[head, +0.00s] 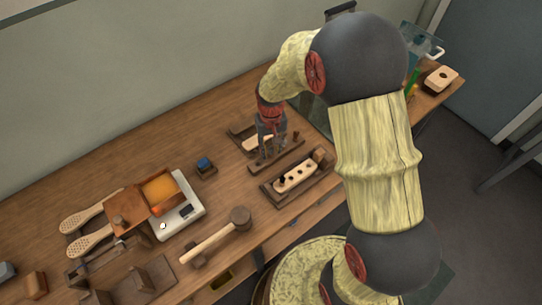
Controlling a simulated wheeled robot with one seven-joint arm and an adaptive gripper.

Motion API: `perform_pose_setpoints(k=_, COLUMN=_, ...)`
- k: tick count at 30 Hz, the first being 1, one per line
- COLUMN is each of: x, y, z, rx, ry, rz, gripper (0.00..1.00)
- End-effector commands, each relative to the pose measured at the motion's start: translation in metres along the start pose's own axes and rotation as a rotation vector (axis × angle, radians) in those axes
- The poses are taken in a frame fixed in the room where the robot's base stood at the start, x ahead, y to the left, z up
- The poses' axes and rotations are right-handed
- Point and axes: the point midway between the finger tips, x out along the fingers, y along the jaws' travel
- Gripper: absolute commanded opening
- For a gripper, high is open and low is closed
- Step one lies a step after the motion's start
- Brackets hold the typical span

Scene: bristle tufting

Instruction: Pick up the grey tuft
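My gripper (271,152) points down over a narrow wooden rack (288,153) near the back right of the bench. Its fingers are small and dark here, and I cannot tell whether they are open or shut. I cannot make out the grey tuft; it may be hidden among the fingers. A brown peg-like tuft (296,136) stands at the rack's right end. In front of the rack, a pale block with several holes (297,176) sits in a dark wooden fixture (270,191). A dark tuft-like piece (283,181) shows at the block's left end.
To the left are a small blue-topped box (205,164), a mallet (219,236), a white scale (189,217) with an orange-filled box (160,191), and wooden brushes (88,214).

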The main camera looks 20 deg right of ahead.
Motion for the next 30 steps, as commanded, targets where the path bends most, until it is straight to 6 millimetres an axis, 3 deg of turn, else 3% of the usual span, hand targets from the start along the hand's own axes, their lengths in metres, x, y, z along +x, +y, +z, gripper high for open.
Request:
perform_pose_setpoints(k=7, x=0.0022, y=-0.0001, z=-0.0008, rx=0.000, ry=0.002, rz=0.000, gripper=0.32)
perform_pose_setpoints(k=24, x=0.0022, y=-0.0002, z=-0.0006, rx=0.000, ry=0.002, rz=0.000, gripper=0.00)
perform_pose_setpoints(k=30, x=0.0022, y=-0.0001, z=-0.0006, rx=0.000, ry=0.002, rz=0.000, gripper=0.00)
